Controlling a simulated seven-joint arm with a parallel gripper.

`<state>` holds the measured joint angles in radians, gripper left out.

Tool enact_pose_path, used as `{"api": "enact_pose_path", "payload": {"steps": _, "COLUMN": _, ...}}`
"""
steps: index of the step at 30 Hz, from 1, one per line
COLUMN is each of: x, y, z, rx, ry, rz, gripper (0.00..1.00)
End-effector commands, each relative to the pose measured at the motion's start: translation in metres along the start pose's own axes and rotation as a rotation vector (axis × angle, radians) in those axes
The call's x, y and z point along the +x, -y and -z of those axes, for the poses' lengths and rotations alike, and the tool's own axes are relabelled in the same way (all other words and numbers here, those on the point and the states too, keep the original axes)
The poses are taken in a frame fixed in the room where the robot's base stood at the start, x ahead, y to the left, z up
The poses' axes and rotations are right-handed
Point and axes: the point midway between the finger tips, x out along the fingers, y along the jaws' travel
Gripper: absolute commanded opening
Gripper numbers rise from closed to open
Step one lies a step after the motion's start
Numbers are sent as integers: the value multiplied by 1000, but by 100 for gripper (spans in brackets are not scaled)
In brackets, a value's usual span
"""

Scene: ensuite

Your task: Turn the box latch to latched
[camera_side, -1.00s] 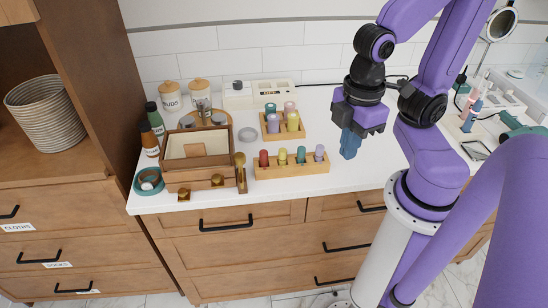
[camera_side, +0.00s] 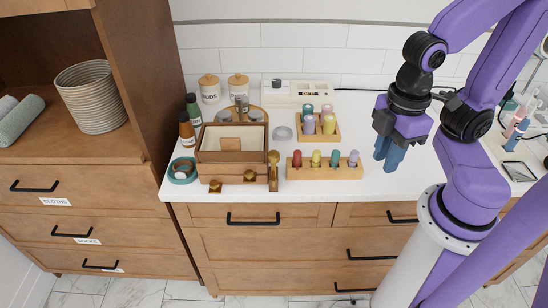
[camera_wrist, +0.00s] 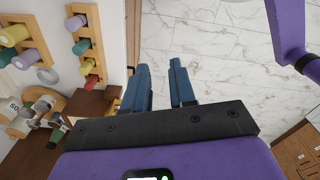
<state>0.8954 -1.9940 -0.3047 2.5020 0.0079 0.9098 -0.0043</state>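The wooden box (camera_side: 205,158) stands at the counter's left, its top showing a pale inside with a small brown piece in it. A brass knob-like part (camera_side: 273,157) on an upright strip is at its front right corner; I take it for the latch, but its setting is not clear. Two more brass pieces are at the box's front, one on the left (camera_side: 215,187) and one nearer the middle (camera_side: 249,176). My gripper (camera_side: 391,153) is well right of the box, above the counter. In the wrist view its blue fingers (camera_wrist: 163,82) are apart with nothing between them.
A rack of coloured pegs (camera_side: 325,171) stands between box and gripper, with another peg rack (camera_side: 318,133) behind. Bottles (camera_side: 187,132) and a teal tape roll (camera_side: 182,170) crowd the box's left. The white counter (camera_side: 320,190) is clear along its front edge.

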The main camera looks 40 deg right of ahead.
Motion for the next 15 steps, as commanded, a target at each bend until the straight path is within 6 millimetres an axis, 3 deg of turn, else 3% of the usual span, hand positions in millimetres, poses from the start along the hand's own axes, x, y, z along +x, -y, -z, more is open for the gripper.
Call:
{"api": "enact_pose_path", "payload": {"steps": 1, "x": 0, "y": 2, "z": 4, "rx": 0, "ry": -14, "rz": 13, "gripper": 42}}
{"api": "enact_pose_path", "payload": {"steps": 3, "x": -2, "y": 7, "z": 14, "rx": -2, "ry": -56, "rz": 49, "gripper": 56}}
{"api": "enact_pose_path", "payload": {"steps": 5, "x": -6, "y": 14, "z": 30, "rx": -2, "ry": -116, "rz": 97, "gripper": 56}}
{"api": "enact_pose_path", "payload": {"steps": 10, "x": -30, "y": 30, "z": 94, "rx": 21, "ry": -388, "rz": 234, "gripper": 56}}
{"api": "enact_pose_path", "payload": {"steps": 15, "x": -67, "y": 22, "z": 159, "rx": 99, "ry": -681, "rz": 273, "gripper": 56}}
